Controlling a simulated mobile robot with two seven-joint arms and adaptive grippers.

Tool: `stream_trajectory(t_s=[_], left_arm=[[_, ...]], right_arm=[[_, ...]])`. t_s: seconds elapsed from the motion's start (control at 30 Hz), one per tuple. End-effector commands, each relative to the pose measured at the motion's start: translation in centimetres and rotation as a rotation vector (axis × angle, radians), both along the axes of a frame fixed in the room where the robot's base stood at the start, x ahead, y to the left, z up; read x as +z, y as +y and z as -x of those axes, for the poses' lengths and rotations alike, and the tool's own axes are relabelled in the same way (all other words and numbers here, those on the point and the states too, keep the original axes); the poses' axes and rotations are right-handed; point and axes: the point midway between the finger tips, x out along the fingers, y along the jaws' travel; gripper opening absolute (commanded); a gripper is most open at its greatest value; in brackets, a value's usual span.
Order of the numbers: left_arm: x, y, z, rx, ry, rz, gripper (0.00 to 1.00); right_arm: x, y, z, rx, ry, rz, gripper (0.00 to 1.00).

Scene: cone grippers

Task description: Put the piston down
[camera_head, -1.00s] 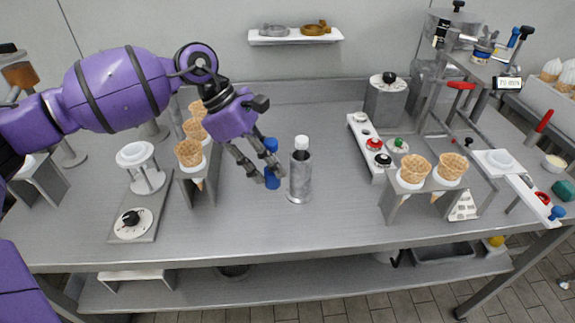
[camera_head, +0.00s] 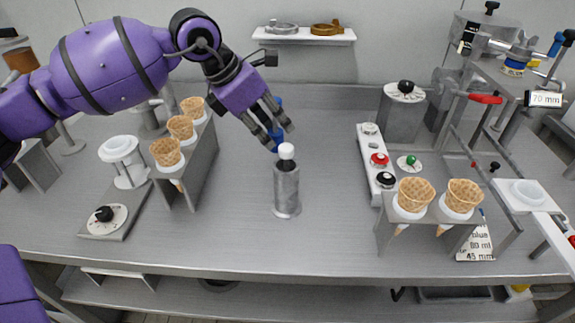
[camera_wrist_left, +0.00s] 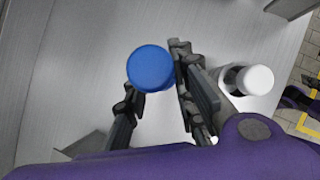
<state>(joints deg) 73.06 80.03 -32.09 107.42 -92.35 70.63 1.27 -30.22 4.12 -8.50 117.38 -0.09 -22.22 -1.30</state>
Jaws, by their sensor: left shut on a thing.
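My left gripper (camera_head: 280,136) is shut on a blue piston (camera_head: 275,133), partly hidden by the fingers in the head view. In the left wrist view the piston's round blue end (camera_wrist_left: 150,68) shows between the fingers (camera_wrist_left: 155,95). In the head view the gripper is just above and behind a metal cylinder (camera_head: 287,192) with a white top, which stands upright on the table. The cylinder's white top (camera_wrist_left: 255,79) is beside the fingers in the left wrist view. I cannot tell whether piston and cylinder touch. My right gripper is not in view.
A holder with several cones (camera_head: 181,128) stands left of the cylinder. A button panel (camera_head: 372,165) and a two-cone holder (camera_head: 440,222) stand to the right. A dial device (camera_head: 104,216) is at front left. The table (camera_head: 250,245) is clear in front of the cylinder.

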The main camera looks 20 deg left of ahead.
Motion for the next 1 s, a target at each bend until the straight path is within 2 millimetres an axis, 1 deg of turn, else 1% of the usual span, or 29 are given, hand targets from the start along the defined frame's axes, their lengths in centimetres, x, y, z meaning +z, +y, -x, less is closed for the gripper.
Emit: stream_trajectory(t_s=[0.1,0.2,0.3,0.37,0.6,0.67,0.9,1.0], left_arm=[[-2.0,0.0,0.1,0.000,0.004,-0.001,0.00],[-3.6,0.0,0.1,0.000,0.003,0.000,0.00],[-4.6,0.0,0.1,0.000,0.002,0.000,0.00],[-5.2,0.0,0.1,0.000,0.003,0.000,0.00],[-8.9,0.0,0.1,0.000,0.003,0.000,0.00],[-9.3,0.0,0.1,-0.001,0.001,0.000,0.00],[-9.3,0.0,0.0,-0.001,0.001,0.000,0.00],[-9.7,0.0,0.1,-0.001,0.002,0.001,0.00]], right_arm=[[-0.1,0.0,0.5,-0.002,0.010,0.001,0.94],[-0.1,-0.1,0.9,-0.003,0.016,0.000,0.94],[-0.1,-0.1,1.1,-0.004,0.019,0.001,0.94],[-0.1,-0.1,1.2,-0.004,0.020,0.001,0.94],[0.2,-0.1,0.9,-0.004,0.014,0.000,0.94],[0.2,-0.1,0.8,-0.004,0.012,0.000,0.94],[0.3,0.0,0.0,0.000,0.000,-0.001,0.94],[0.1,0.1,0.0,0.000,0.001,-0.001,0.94]])
